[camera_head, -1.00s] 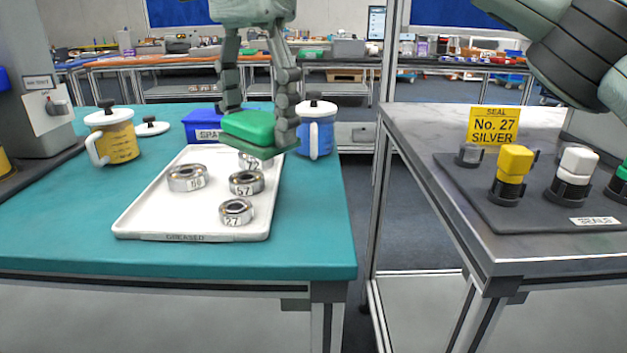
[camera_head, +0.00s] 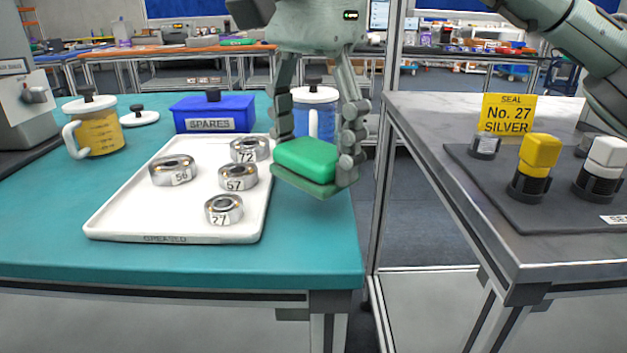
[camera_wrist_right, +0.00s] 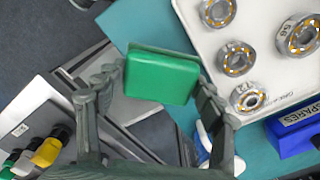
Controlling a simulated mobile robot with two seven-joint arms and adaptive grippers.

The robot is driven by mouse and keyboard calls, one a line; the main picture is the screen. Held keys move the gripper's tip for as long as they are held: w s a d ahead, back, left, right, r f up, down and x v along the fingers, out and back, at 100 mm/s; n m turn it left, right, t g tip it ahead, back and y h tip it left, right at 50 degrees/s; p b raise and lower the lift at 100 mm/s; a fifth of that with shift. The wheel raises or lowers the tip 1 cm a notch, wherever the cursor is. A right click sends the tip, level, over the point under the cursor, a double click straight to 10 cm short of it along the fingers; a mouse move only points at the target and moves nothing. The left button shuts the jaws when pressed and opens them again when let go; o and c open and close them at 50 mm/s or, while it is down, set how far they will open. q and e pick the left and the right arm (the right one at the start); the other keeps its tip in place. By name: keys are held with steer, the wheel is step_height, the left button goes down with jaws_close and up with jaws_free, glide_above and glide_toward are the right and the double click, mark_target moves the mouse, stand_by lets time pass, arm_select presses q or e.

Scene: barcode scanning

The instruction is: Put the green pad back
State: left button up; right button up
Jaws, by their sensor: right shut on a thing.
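The green pad (camera_head: 306,158) is bright green on top with a darker green layer below. My right gripper (camera_head: 314,166) is shut on it, one finger on each side, and holds it above the teal table, just right of the tray. The right wrist view shows the pad (camera_wrist_right: 162,78) between the two fingers of my right gripper (camera_wrist_right: 155,88), clear of the white tray. My left gripper is not in view.
The white tray (camera_head: 105,218) holds several numbered metal rings. Behind it stand a blue SPARES box (camera_head: 213,114), a blue lidded jug (camera_head: 316,120) and a yellow jug (camera_head: 97,132). A grey table (camera_head: 430,130) with seals stands right, across a gap.

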mark_target(313, 176)
steer(key=shift+f, duration=2)
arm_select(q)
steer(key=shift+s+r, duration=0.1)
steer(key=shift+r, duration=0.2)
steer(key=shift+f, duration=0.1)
arm_select(e)
steer(key=shift+f, duration=0.1)
steer(key=o, duration=1)
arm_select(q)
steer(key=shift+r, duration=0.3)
arm_select(e)
steer(key=shift+r, duration=0.3)
step_height(313, 176, up, 11)
steer(key=shift+f+p, duration=0.15)
steer(key=shift+p, duration=0.7)
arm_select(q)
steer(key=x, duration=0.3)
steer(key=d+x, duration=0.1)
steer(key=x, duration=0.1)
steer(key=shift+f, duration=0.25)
arm_select(e)
steer(key=shift+r, duration=0.5)
